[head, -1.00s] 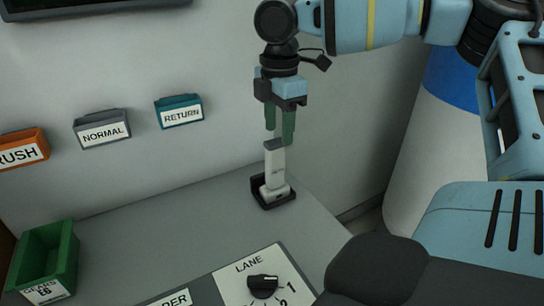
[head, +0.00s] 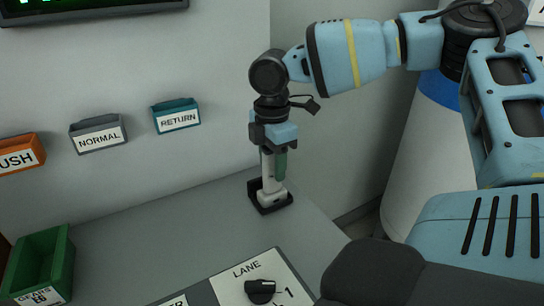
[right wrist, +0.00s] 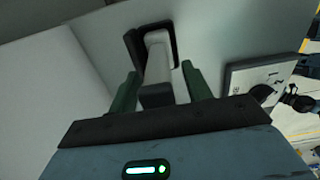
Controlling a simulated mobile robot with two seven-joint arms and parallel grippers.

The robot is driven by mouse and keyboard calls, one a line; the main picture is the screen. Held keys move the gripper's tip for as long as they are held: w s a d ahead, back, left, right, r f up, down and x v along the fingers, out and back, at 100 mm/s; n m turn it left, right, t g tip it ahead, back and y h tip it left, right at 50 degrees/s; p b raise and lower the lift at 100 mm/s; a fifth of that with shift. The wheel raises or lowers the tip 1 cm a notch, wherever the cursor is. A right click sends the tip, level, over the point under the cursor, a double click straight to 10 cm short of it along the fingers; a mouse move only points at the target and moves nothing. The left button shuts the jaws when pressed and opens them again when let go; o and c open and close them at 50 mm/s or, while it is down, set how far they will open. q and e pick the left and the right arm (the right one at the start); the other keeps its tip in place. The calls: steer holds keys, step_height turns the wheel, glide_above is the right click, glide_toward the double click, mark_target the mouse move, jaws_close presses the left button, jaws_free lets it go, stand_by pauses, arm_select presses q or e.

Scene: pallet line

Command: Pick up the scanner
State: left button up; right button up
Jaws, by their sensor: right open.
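The scanner (head: 267,172) is a pale upright handle with a wider white base, standing in a black cradle (head: 253,188) at the far right of the grey counter. My right gripper (head: 273,172) is lowered over the scanner, its green fingers pointing down. In the right wrist view the scanner (right wrist: 158,66) lies between the two open fingers (right wrist: 158,90), with gaps on both sides. The black cradle (right wrist: 134,45) shows beyond it. My left gripper is not in view.
Teal RETURN (head: 177,116), grey NORMAL (head: 98,136) and orange RUSH (head: 20,155) trays hang on the wall. A green bin (head: 60,255) stands at left. A LANE panel with a black knob (head: 260,291) is at the front. Counter between is clear.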

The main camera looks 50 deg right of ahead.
jaws_close()
stand_by(0.3)
